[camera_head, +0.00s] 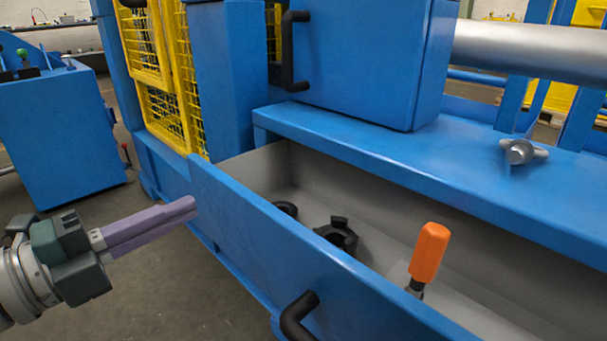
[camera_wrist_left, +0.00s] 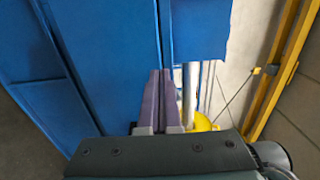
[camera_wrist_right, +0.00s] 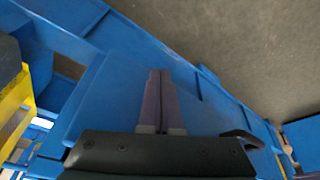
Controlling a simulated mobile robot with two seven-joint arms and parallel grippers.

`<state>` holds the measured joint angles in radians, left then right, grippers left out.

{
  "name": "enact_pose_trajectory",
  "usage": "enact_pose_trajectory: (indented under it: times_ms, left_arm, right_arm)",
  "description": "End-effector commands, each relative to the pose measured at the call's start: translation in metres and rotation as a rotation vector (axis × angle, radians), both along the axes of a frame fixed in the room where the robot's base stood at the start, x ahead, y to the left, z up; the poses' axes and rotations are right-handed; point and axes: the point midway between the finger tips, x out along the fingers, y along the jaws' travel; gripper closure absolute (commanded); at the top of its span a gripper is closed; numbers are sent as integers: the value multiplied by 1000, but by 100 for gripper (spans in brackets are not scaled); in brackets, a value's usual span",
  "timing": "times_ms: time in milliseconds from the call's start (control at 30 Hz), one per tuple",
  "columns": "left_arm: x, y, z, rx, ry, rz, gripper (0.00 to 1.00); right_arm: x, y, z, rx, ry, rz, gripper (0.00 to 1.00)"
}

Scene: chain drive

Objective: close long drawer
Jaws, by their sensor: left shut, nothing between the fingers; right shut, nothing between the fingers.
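The long drawer (camera_head: 255,225) is blue with a grey inside and stands open below the blue machine bench. Its black handle (camera_head: 298,316) is on the front panel near the bottom of the head view. My left gripper (camera_head: 194,203) has purple fingers, shut and empty, with the tips at or very near the left end of the drawer front; I cannot tell whether they touch. Its shut fingers also show in the left wrist view (camera_wrist_left: 163,72). My right gripper (camera_wrist_right: 160,74) is shut and empty in the right wrist view, over blue machine parts, and is outside the head view.
In the drawer lie black round parts (camera_head: 338,235) and an orange-handled tool (camera_head: 429,252). A blue cabinet (camera_head: 360,60) with a black handle stands on the bench (camera_head: 400,160). A yellow mesh guard (camera_head: 165,115) is behind. Grey floor is free at lower left.

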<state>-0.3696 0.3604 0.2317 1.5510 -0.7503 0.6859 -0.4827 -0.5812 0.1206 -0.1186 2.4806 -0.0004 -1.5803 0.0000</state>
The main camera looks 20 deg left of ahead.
Motion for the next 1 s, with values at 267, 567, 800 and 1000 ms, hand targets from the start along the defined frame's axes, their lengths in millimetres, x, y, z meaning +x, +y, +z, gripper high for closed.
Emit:
enact_pose_trajectory:
  times_ms: [267,567,800,1000]
  left_arm:
    - [37,-15,-1,1,-2,0,100]
    - [43,-18,0,-1,1,1,100]
    - [47,-19,0,-1,-1,1,100]
    - [86,-35,-1,0,-4,0,100]
  right_arm:
    - [0,0,-11,1,0,1,100]
    - [0,0,-12,1,0,1,100]
    - [0,1,-13,1,0,1,100]
    - [0,1,-20,2,0,2,100]
